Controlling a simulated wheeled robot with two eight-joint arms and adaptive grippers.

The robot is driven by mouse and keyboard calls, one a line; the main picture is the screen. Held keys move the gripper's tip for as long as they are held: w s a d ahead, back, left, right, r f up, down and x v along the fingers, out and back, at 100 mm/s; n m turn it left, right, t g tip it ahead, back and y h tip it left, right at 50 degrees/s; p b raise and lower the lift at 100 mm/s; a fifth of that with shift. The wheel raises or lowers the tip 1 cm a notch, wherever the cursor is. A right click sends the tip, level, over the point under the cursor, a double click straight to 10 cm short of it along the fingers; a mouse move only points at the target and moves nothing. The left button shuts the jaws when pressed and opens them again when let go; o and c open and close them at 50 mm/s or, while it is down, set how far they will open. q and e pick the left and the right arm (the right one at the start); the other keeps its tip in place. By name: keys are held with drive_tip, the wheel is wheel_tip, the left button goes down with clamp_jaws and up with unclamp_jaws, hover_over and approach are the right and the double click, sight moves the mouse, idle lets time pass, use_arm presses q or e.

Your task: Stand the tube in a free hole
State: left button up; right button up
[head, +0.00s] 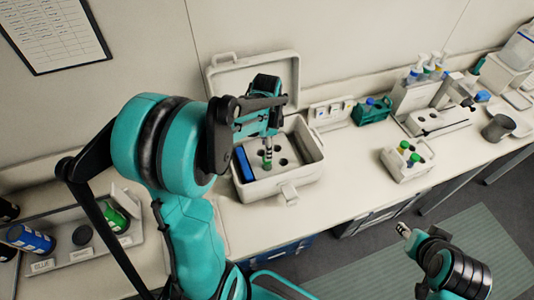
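My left gripper (267,147) points down over the open white box (308,164) at the middle of the bench. Its fingertips are closed about the green-capped tube (267,163), of which only the green top shows clearly. The tube is over the grey insert with several dark round holes (283,162) inside the box. Whether its lower end is in a hole or above it cannot be seen. My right gripper (404,230) is at the lower right, in front of the bench and away from the box; its finger opening is too small to tell.
A blue block (244,165) stands at the box's left side, and the lid (225,76) is raised behind. A tray (60,248) with bottles lies left. Bench between box and rack is clear.

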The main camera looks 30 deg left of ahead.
use_arm(q)
drive_tip(key=s+d+r+n+t, duration=0.7)
drive_tip(key=s+d+r+n, duration=0.3)
drive_tip(key=s, duration=0.1)
drive_tip(key=shift+d+p, duration=0.3)
idle(0.3)
